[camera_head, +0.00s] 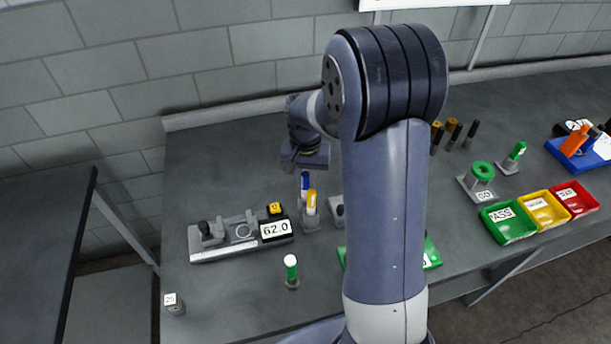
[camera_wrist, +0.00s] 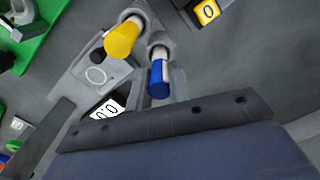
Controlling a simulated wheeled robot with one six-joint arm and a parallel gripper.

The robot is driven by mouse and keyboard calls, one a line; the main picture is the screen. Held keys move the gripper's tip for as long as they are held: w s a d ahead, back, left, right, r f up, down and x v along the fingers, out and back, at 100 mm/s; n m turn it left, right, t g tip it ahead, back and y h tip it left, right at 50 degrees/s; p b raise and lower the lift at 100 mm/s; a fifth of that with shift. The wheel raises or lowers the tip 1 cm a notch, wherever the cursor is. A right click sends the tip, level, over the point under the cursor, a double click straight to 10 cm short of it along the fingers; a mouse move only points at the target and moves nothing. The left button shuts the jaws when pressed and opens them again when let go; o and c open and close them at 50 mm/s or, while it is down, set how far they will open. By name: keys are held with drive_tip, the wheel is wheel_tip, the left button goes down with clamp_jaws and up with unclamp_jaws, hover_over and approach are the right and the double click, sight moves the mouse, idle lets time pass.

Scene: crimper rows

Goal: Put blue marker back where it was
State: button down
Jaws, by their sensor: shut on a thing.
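The blue marker (camera_head: 305,181) stands upright, blue end up, beside the yellow marker (camera_head: 311,198). In the wrist view the blue marker (camera_wrist: 159,78) has its white lower part at a grey holder (camera_wrist: 93,72), with the yellow marker (camera_wrist: 121,40) standing in that holder. I cannot tell how deep the blue marker sits. My gripper (camera_head: 304,170) is directly above it, pointing down. In the wrist view grey fingers flank the blue end, and my gripper (camera_wrist: 159,86) is shut on it. My arm hides part of the bench behind.
A grey fixture with a 62.0 display (camera_head: 276,229) is left of the holder, with a yellow-topped block (camera_head: 274,209) behind it. Green, yellow and red trays (camera_head: 507,236) are at right. The left bench front is mostly clear.

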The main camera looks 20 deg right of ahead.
drive_tip(key=shift+f, duration=0.2)
drive_tip(key=c, duration=1.3)
unclamp_jaws()
wheel_tip(320, 180, up, 12)
drive_tip(key=b, duration=0.1)
drive_tip(key=shift+r, duration=0.15)
